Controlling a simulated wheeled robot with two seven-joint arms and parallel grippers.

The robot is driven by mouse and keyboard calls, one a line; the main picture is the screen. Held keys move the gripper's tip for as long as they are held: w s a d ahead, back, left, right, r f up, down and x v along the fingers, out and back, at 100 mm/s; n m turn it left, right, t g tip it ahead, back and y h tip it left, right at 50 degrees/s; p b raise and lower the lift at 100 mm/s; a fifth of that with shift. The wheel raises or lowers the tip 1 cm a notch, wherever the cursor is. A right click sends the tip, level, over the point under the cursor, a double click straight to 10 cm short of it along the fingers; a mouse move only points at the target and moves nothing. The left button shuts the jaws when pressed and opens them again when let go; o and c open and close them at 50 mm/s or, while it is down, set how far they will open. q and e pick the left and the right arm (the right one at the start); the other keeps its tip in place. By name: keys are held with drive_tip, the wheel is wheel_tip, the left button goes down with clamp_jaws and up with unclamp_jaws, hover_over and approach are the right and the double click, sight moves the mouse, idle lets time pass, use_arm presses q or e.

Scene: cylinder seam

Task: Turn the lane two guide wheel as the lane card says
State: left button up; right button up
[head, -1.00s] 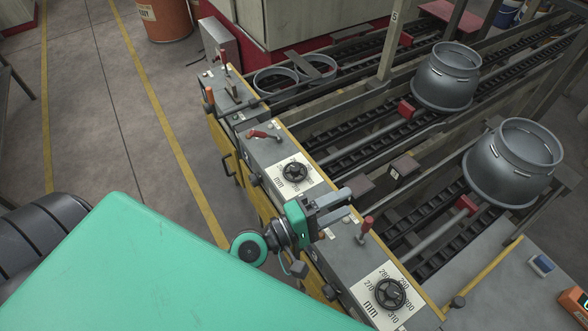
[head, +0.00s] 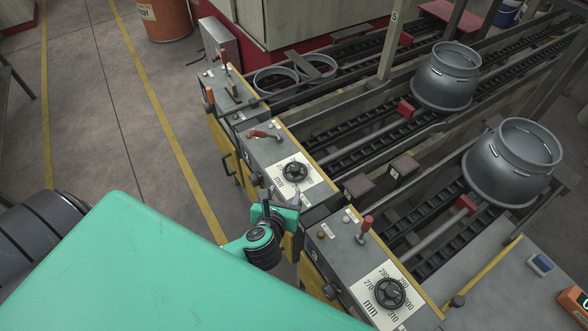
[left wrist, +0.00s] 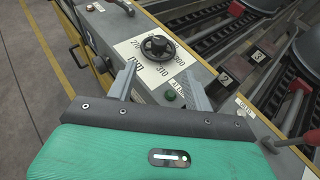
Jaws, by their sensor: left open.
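A black guide wheel (head: 295,172) sits on a white mm dial on the middle control console. It also shows in the left wrist view (left wrist: 157,46), near dial marks 300 and 310. My left gripper (head: 282,207) is just nearer than this wheel in the head view. In the left wrist view its open, empty fingers (left wrist: 158,80) point toward the wheel, apart from it. A second black wheel (head: 390,293) on a similar dial is on the nearer console. I cannot make out a lane card. My right gripper is out of view.
A green button (left wrist: 170,96) is close to the right finger. Grey cylinders (head: 445,80) (head: 510,165) stand on the chain lanes. The floor left of the consoles is clear.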

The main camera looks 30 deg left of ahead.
sight(295, 168)
use_arm(q)
drive_tip(key=p+x, duration=0.3)
drive_tip(key=x, duration=0.9)
drive_tip(key=shift+w+a+r, duration=0.15)
drive_tip(key=shift+w+a+f, duration=0.1)
drive_tip(key=shift+w+f, duration=0.2)
drive_tip(key=shift+w, duration=0.2)
drive_tip(key=shift+c, duration=0.2)
drive_tip(key=c, duration=0.9)
